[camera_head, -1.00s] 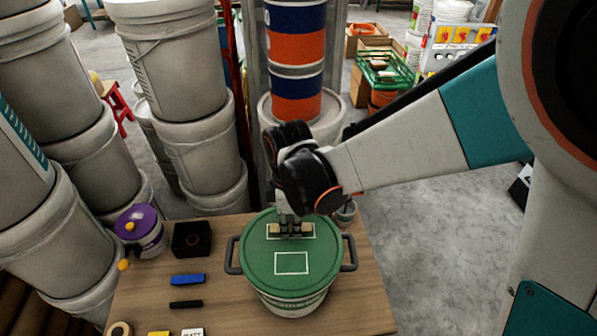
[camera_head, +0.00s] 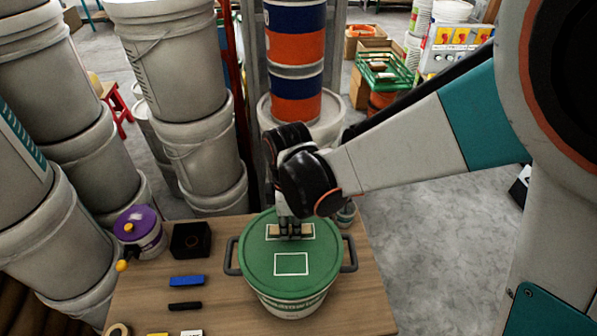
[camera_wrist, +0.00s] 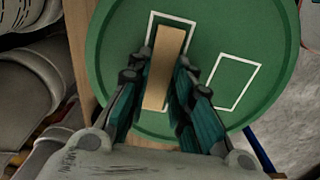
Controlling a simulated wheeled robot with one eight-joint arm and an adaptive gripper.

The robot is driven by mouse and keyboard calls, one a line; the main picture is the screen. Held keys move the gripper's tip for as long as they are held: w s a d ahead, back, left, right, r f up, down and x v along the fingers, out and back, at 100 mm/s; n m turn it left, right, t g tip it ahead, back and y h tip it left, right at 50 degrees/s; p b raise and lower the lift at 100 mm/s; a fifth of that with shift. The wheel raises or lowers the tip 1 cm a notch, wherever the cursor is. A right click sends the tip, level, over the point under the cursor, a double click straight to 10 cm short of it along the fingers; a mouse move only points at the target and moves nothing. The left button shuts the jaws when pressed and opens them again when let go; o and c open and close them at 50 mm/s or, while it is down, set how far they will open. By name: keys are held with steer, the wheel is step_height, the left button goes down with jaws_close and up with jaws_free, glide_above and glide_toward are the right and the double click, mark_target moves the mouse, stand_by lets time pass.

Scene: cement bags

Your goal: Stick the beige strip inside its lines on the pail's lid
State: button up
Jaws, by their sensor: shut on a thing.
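The pail (camera_head: 290,305) stands on the wooden table with its green lid (camera_head: 262,262) on top. The lid carries two white outlines: a long rectangle (camera_head: 313,231) towards the back and a squarer one (camera_head: 291,264) nearer the front. My gripper (camera_head: 291,234) points down over the back rectangle, shut on the beige strip (camera_head: 275,231). In the wrist view the strip (camera_wrist: 163,70) lies between my fingers (camera_wrist: 165,62), roughly parallel to the outline's sides, its far end within the lines. I cannot tell whether the strip touches the lid.
Left on the table are a purple-lidded tub (camera_head: 139,230), a black box (camera_head: 191,240), a blue block (camera_head: 187,281), a black bar (camera_head: 185,306) and a tape roll (camera_head: 119,330). A small pot (camera_head: 346,214) stands behind the pail. Tall bucket stacks (camera_head: 185,100) crowd the left.

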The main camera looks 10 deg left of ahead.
steer(key=o, duration=1)
steer(key=shift+o, duration=0.2)
